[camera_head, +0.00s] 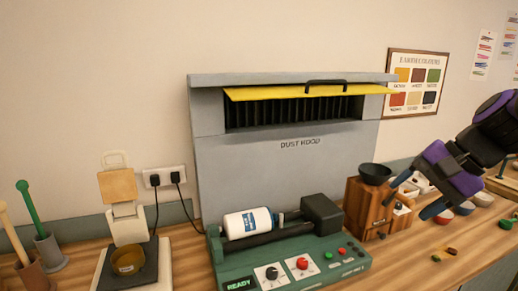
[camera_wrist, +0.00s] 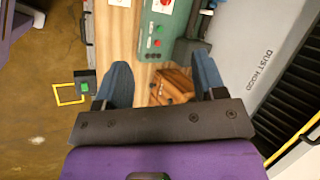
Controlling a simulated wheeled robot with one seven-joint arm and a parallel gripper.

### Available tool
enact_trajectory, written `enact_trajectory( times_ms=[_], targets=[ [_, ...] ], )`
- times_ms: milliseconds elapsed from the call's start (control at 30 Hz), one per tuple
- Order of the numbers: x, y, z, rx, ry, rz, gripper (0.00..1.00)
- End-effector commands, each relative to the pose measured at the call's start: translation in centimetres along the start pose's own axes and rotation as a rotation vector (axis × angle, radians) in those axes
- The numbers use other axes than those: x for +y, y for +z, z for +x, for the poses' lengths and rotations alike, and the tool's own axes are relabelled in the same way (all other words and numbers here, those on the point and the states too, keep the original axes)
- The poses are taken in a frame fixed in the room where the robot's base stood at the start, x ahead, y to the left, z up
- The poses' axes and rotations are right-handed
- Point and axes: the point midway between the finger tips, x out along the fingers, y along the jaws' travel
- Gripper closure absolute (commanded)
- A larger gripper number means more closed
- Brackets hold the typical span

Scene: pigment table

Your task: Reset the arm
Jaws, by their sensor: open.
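My gripper (camera_head: 419,201) is at the right of the head view, raised above the worktop. Its blue fingers are apart with nothing between them. In the wrist view my gripper (camera_wrist: 162,82) also shows open, with the wooden block stand (camera_wrist: 174,88) lying beyond the fingers. The purple arm reaches in from the right edge of the head view. In that view the wooden stand (camera_head: 367,208) with a dark bowl (camera_head: 375,173) on top is just left of the fingers; I cannot tell the exact gap.
A green roller machine (camera_head: 300,262) carries a white jar (camera_head: 248,223) before the grey dust hood (camera_head: 285,165). A scale (camera_head: 127,261) and pestles (camera_head: 28,201) are at left. The front right worktop has small loose pieces (camera_head: 451,251).

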Motion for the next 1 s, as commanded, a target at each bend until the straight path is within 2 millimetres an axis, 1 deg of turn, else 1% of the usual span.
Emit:
enact_trajectory(
  times_ms=[33, 200, 333, 500, 700, 1000],
  targets=[
    [0.3, 1.2, -0.8, 0.027, 0.033, -0.088, 0.36],
    [2.1, 4.1, -3.0, 0.119, 0.162, -0.364, 0.36],
    [3.6, 5.7, -4.8, 0.2, 0.26, -0.56, 0.36],
    [5.0, 6.9, -6.7, 0.292, 0.361, -0.749, 0.36],
    [5.7, 7.2, -7.7, 0.343, 0.417, -0.839, 0.36],
    [5.7, 7.2, -7.8, 0.346, 0.422, -0.845, 0.36]
  ],
)
